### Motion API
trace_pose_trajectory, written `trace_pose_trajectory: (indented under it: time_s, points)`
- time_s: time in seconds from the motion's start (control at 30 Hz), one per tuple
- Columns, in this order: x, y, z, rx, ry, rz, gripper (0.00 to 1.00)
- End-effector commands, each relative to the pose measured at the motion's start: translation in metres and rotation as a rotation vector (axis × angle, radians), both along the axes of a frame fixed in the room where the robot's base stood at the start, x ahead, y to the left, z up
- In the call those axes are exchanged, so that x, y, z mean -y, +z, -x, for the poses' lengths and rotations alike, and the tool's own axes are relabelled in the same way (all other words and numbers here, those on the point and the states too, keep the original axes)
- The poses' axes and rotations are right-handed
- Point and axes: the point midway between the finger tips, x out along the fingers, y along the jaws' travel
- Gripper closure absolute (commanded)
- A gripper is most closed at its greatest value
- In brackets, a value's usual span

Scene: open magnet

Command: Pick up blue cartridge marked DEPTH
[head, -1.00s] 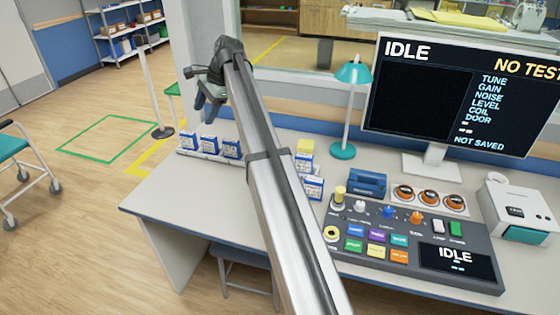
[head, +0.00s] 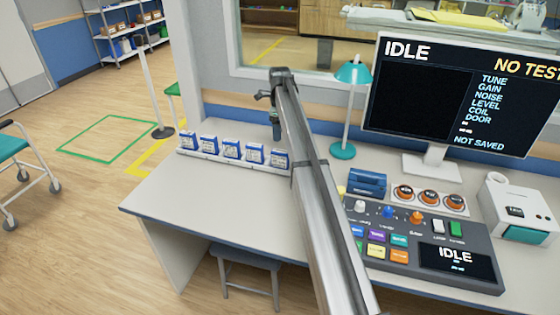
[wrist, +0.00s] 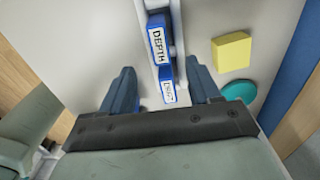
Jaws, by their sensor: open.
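The blue cartridge marked DEPTH (wrist: 157,42) shows in the wrist view, upper middle, with its white label facing the camera. It sits in a pale rack, just beyond my gripper's fingertips. A second blue cartridge (wrist: 168,88), its label too small to read surely, lies between my open fingers (wrist: 163,92), apart from both. In the head view my gripper (head: 275,122) hangs above the right end of the cartridge row (head: 231,149). The labels there are too small to tell which is DEPTH.
A yellow block (wrist: 231,52) and the teal lamp base (wrist: 240,92) are right of the rack. The lamp (head: 349,110), blue box (head: 367,183), control panel (head: 400,240) and monitor (head: 440,95) stand on the desk. The desk left of and before the row (head: 190,190) is clear.

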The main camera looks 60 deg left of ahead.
Motion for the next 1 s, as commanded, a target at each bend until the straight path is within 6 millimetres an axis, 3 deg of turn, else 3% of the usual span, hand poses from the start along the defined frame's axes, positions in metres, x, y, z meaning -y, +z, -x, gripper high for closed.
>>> trace_pose_trajectory:
  time_s: [0.23,0.53,0.83,1.0]
  points:
    - [0.001,-0.042,0.001,-0.001,0.001,0.001,0.38]
    - [0.001,-0.059,0.001,-0.001,0.002,0.000,0.38]
    - [0.002,-0.096,0.001,-0.001,0.002,-0.001,0.38]
    - [0.002,-0.104,0.001,-0.001,0.003,-0.001,0.38]
